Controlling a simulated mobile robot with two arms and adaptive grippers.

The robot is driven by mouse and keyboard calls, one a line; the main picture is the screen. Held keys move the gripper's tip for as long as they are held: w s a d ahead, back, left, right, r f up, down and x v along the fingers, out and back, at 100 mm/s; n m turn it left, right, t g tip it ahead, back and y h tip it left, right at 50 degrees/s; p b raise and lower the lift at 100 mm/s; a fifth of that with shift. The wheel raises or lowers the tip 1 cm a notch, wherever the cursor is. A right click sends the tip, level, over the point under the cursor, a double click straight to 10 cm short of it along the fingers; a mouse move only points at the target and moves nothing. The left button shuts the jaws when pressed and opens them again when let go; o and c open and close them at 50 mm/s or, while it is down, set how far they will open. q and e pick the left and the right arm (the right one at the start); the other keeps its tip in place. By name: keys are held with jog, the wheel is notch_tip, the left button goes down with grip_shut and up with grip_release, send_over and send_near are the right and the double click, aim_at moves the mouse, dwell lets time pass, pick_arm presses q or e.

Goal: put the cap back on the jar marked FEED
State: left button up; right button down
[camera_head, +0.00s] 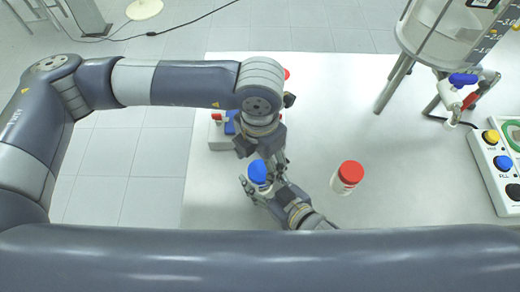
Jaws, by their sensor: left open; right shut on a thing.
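A small white jar with a blue cap (258,172) stands upright near the table's front left; the cap sits on its top. My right gripper (263,187) is shut on this jar, its fingers around the body from the front right. My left gripper (272,163) is open just above and behind the blue cap; I cannot tell whether it touches it. A second white jar with a red cap (347,177) stands apart to the right. No FEED marking can be read on either jar.
Behind my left gripper stands a white block (218,136) with red and blue parts, partly hidden. A glass reactor (450,35) on metal legs and a valve with a blue handle (463,79) stand back right. A button box (492,165) is at the right. The table's middle is clear.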

aim_at(260, 170)
pick_arm(q)
jog(key=shift+f, duration=2.15)
pick_arm(e)
jog(key=shift+f, duration=0.1)
pick_arm(q)
jog(key=c, duration=1.1)
jog(key=m, duration=0.5)
jog(key=shift+m, duration=0.3)
jog(key=m, duration=0.5)
jog(key=shift+m, duration=0.4)
jog(key=o, duration=1.1)
jog(key=shift+o, duration=0.2)
jog(key=shift+r, duration=2.3)
